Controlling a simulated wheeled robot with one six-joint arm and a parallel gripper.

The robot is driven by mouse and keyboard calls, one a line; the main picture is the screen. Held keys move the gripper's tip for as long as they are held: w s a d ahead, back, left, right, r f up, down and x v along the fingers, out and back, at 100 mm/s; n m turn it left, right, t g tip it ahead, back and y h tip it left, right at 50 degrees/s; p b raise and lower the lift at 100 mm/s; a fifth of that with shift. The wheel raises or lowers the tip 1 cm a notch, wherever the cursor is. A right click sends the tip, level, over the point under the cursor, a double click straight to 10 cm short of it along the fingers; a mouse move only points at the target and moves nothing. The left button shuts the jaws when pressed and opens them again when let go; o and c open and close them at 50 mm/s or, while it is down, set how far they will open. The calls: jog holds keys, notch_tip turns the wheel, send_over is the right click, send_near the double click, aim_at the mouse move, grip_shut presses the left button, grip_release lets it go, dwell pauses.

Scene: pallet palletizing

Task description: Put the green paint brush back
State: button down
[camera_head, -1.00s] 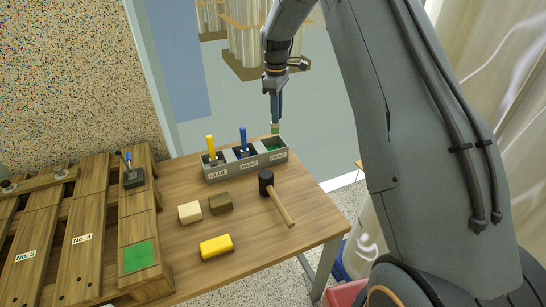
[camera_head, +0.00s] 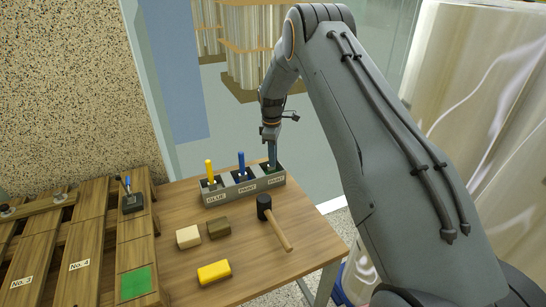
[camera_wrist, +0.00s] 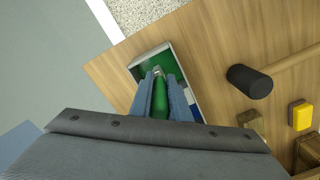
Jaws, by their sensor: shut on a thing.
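My gripper (camera_head: 272,162) is shut on the green paint brush (camera_wrist: 160,102), whose green handle shows between the two fingers in the wrist view. In the head view the fingers hide most of the brush. The grey three-compartment holder (camera_head: 243,193) stands near the table's back edge, with labels reading GLUE and PAINT. The gripper points down at its right-hand compartment, which is green inside (camera_wrist: 155,60). The brush's lower end is hidden, so I cannot tell whether it touches the bottom. A blue brush (camera_head: 241,166) stands in the middle compartment and a yellow one (camera_head: 209,172) in the left.
A black-headed mallet (camera_head: 264,206) lies in front of the holder. A beige block (camera_head: 188,237), a brown block (camera_head: 218,228) and a yellow block (camera_head: 213,272) lie to its left. Wooden slats with a green square (camera_head: 136,284) and a blue-handled tool (camera_head: 132,203) are at left.

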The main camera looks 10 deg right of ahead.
jog(key=shift+f, duration=0.25)
jog(key=c, duration=1.7)
grip_release()
jog(key=shift+o, duration=0.2)
notch_tip(320, 180, up, 12)
jog(key=b, duration=0.3)
jog(key=shift+a, duration=0.15)
jog(key=s+r+m, duration=0.1)
jog(key=s+m, duration=1.2)
jog(key=s, duration=2.7)
jog(key=shift+s+a, duration=0.15)
jog(key=shift+s, duration=0.25)
